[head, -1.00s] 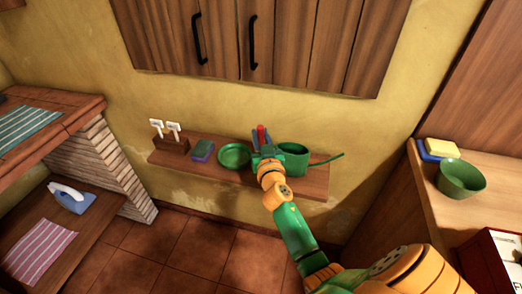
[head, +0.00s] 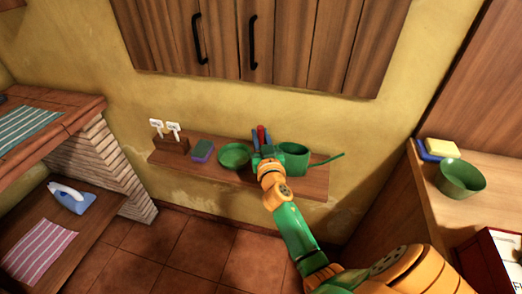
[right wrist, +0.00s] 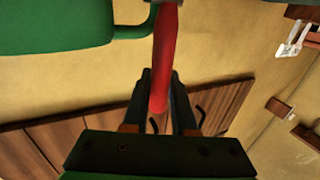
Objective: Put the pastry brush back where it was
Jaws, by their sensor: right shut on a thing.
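My right gripper (head: 264,148) is over the wall shelf (head: 312,185), between a green dish and a green pot. It is shut on a long red handle, which I take to be the pastry brush (head: 261,133). In the right wrist view the red handle (right wrist: 165,60) stands between the two fingers (right wrist: 160,98); its far end runs out of the picture, and no bristles show. The green pot (head: 293,160) is just right of the gripper; in the right wrist view it fills the upper left (right wrist: 50,22). My left gripper is not in view.
The shelf also holds a wooden block (head: 171,144) with two white-topped things, a sponge (head: 203,147) and a green dish (head: 234,155). A thin green stick (head: 330,159) juts right from the pot. Cupboards (head: 300,40) hang above; a right counter bears a green bowl (head: 461,178).

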